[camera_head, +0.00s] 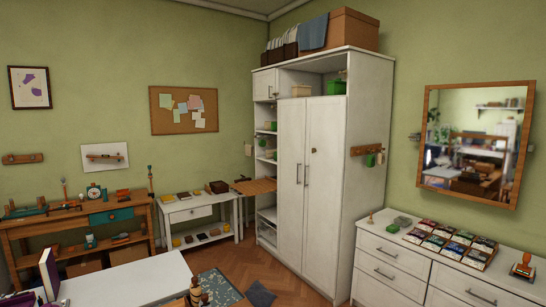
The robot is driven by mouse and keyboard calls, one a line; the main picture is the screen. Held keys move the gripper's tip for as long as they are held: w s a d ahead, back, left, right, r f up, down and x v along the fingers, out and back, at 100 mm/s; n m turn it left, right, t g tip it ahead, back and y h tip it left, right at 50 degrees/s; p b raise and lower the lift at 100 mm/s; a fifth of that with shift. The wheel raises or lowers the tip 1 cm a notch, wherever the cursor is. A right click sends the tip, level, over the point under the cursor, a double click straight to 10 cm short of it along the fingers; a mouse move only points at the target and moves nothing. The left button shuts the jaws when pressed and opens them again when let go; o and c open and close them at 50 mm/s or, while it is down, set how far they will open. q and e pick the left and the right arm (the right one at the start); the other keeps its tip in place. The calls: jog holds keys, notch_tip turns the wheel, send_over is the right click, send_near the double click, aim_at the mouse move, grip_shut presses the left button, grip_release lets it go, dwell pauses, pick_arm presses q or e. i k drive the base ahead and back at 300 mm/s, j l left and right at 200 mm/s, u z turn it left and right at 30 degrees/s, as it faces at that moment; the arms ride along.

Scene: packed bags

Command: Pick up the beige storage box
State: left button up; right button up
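A small beige box (301,90) sits on the high shelf of the white wardrobe (376,130), left of a green box (336,87). It may be the storage box; it is too small here to be certain. A larger brown box (353,30) stands on top of the wardrobe, with a blue-grey cloth (313,33) beside it. Neither of my grippers shows in the head view.
A white table (125,284) fills the lower left, with books (48,273) on its left end. A workbench (85,222) and a small white side table (198,210) line the back wall. A white dresser (420,262) stands right. Floor shows before the wardrobe.

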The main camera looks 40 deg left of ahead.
aim_at(298, 91)
jog(key=i+u, duration=0.2)
jog(key=i, duration=0.9)
jog(key=i+u, duration=0.25)
jog(key=i, duration=0.25)
jog(key=i+u, duration=0.25)
jog(key=i, duration=0.2)
jog(key=i+l+u, duration=0.25)
jog(key=i, duration=0.25)
jog(key=i+j+u, duration=0.2)
jog(key=i+u, duration=1)
jog(key=i+j+z, duration=0.4)
jog(key=i, duration=0.25)
jog(key=i+j+z, duration=0.45)
jog(key=i, duration=0.2)
jog(key=i+j+z, duration=0.4)
jog(key=j, duration=0.35)
jog(key=i+l, duration=0.05)
jog(key=i, duration=0.05)
